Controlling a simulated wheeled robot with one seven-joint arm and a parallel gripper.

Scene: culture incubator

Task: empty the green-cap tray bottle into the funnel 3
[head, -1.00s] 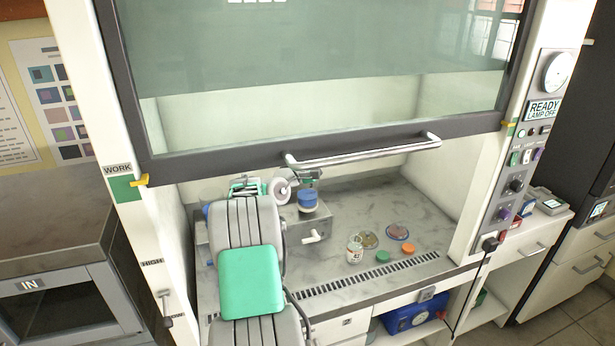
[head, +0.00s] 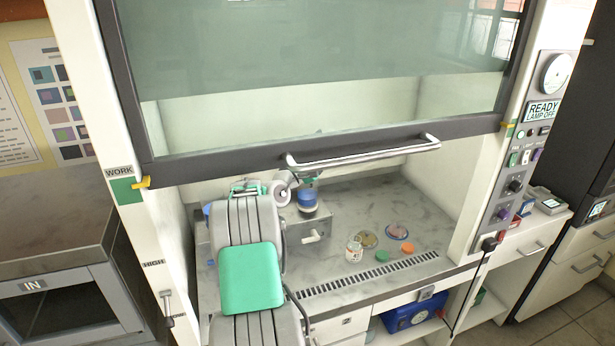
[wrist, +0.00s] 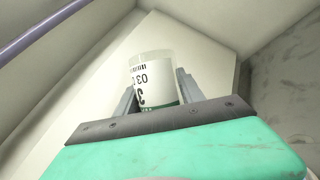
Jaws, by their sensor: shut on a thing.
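My gripper (wrist: 157,95) is shut on a bottle (wrist: 155,85) with a white label, a green stripe and print that reads upside down in the wrist view. In the head view my gripper (head: 303,179) is under the sash handle, just above a blue funnel (head: 307,200) on a grey box (head: 312,232). The held bottle is hard to make out there, and its mouth and contents cannot be told. The funnel's number cannot be read. A green cap (head: 382,256) lies loose on the hood floor.
A second bottle (head: 354,252) stands beside the green cap. An orange cap (head: 407,248) and two dishes (head: 367,239) (head: 397,231) lie nearby. The sash handle (head: 362,152) crosses above. The hood floor at right is clear.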

